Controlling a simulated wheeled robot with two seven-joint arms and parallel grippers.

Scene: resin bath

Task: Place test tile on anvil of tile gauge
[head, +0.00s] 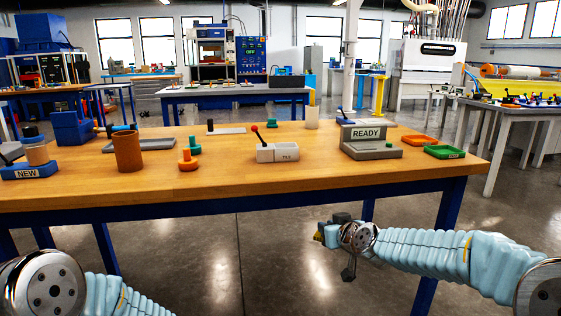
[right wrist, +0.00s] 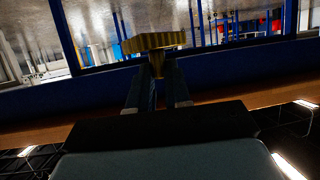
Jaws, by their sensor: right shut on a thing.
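My right gripper (head: 325,234) is in front of the table, below the level of its top, pointing left. In the right wrist view its two fingers (right wrist: 157,80) are shut on the stem of a yellow ribbed piece (right wrist: 153,42) with a flat, wide head, perhaps the test tile. The grey device with the READY display (head: 369,138), apparently the tile gauge, stands at the right of the table. I cannot make out its anvil clearly. My left gripper is out of view; only part of its arm shows at bottom left.
The wooden table (head: 230,187) has a blue frame. On it are a white block with a red-knobbed lever (head: 277,152), a brown cup (head: 128,151), an orange knob piece (head: 187,161), a blue NEW holder (head: 31,171), and orange (head: 419,140) and green (head: 444,152) trays. The front middle is clear.

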